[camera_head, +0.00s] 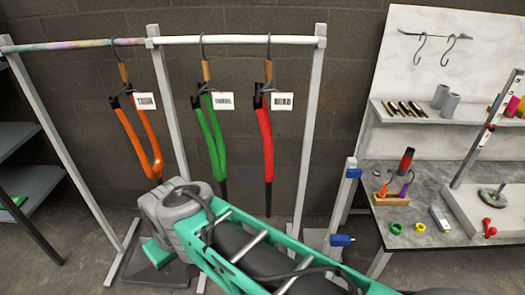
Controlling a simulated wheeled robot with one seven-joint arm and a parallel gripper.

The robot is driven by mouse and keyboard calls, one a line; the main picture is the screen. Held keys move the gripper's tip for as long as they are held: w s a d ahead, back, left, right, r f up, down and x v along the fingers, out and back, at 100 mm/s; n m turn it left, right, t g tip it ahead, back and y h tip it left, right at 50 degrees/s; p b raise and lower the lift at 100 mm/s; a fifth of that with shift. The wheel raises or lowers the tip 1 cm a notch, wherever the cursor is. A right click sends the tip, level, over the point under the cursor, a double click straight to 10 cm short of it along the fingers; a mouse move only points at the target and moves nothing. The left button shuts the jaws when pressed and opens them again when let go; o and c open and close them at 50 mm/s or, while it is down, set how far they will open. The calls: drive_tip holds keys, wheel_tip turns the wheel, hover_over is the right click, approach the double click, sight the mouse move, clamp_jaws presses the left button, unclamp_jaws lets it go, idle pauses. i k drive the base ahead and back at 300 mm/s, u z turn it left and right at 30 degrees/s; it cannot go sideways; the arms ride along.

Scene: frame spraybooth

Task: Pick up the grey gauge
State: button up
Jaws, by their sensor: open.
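A small pale grey block with a dark bluish patch (439,218) lies on the grey workbench at the right. It looks like the grey gauge, but it is too small to be certain. No fingers of my gripper can be made out in this view.
Tagged frame parts hang from a rail (236,40).

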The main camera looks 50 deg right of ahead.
sight(442, 224)
drive_tip(key=z, duration=4.05)
drive_tip(key=i, duration=2.55)
drive_tip(key=u, duration=2.6)
